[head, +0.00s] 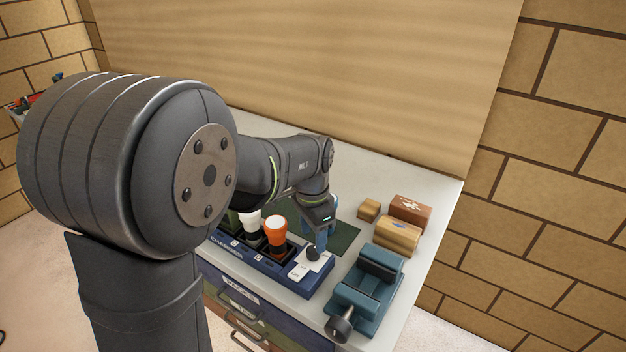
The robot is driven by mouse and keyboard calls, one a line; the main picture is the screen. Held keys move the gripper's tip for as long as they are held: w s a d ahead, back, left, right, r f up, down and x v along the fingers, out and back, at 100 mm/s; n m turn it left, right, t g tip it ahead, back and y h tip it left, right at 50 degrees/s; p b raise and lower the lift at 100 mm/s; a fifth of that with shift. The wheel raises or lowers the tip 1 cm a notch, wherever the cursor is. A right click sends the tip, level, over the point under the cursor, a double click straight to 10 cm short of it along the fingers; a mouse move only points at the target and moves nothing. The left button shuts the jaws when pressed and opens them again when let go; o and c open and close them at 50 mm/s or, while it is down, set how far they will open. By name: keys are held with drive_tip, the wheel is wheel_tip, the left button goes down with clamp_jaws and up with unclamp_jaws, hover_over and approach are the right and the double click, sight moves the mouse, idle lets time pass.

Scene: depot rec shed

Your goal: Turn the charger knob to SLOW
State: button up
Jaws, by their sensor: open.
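The charger (262,262) is a long dark blue block along the front of the white worktop. A white label plate lies on its right end, with a small dark knob (313,254) on it. The plate's lettering is too small to read, so I cannot tell the knob's setting. My gripper (320,243) points down right at the knob, with its blue fingers open. The fingers overlap the knob's upper side in this view; I cannot tell whether they touch it.
A blue vise (367,290) stands close on the right. Wooden blocks (398,234) and a brown box (411,208) sit behind it. A dark green mat (345,236) lies behind the knob.

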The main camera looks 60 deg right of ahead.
sight(312, 248)
wheel_tip(312, 248, up, 15)
drive_tip(key=n, duration=2.3)
drive_tip(key=shift+a+f, duration=0.1)
idle(0.6)
drive_tip(key=shift+f+m, duration=0.15)
drive_tip(key=shift+m, duration=1.7)
drive_tip(key=shift+f+m, duration=0.2)
drive_tip(key=shift+m, duration=1.7)
drive_tip(key=shift+f+m, duration=0.15)
drive_tip(key=shift+m, duration=1.7)
